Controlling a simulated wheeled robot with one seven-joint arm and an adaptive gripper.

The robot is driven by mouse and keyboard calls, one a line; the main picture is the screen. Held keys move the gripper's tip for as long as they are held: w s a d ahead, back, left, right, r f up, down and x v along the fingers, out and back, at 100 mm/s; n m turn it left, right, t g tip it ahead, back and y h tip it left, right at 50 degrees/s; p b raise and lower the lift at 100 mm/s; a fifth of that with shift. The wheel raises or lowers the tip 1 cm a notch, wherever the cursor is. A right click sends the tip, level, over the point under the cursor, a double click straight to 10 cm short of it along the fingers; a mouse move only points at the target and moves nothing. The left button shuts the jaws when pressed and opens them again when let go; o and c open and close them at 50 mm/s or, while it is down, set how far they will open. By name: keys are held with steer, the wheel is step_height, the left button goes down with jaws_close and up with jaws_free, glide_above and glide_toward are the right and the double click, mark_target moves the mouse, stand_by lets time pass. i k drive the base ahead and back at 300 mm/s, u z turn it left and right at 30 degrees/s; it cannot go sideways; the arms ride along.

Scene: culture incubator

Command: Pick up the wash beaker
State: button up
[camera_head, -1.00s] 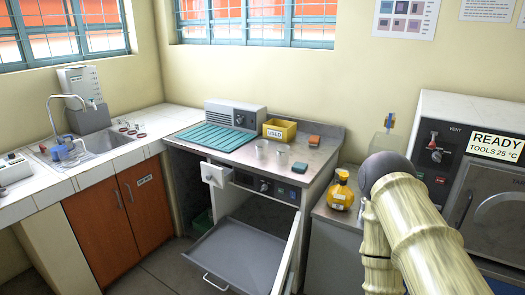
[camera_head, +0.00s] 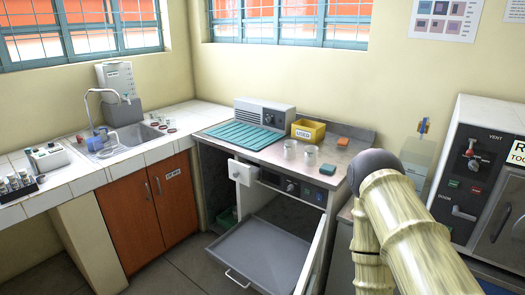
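Two small clear beakers stand upright side by side on the grey metal worktop, the left one (camera_head: 290,149) and the right one (camera_head: 310,154). No marking on them is readable, so I cannot tell which, if either, is the wash beaker. A blue and clear vessel (camera_head: 98,141) also stands at the sink's edge, too small to make out well. My arm shows at the right of the view, but my gripper is not in view. No beaker is seen being held.
A yellow bin marked USED (camera_head: 308,131), a teal ribbed mat (camera_head: 243,136), a teal block (camera_head: 327,169) and an orange block (camera_head: 343,142) lie on the worktop. Below, an open oven-like door or tray (camera_head: 262,255) juts out. A sink (camera_head: 125,137) is at left.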

mark_target(290, 145)
steer(key=u, duration=3.35)
steer(key=k, duration=2.8)
steer(key=z, duration=1.8)
steer(key=i, duration=1)
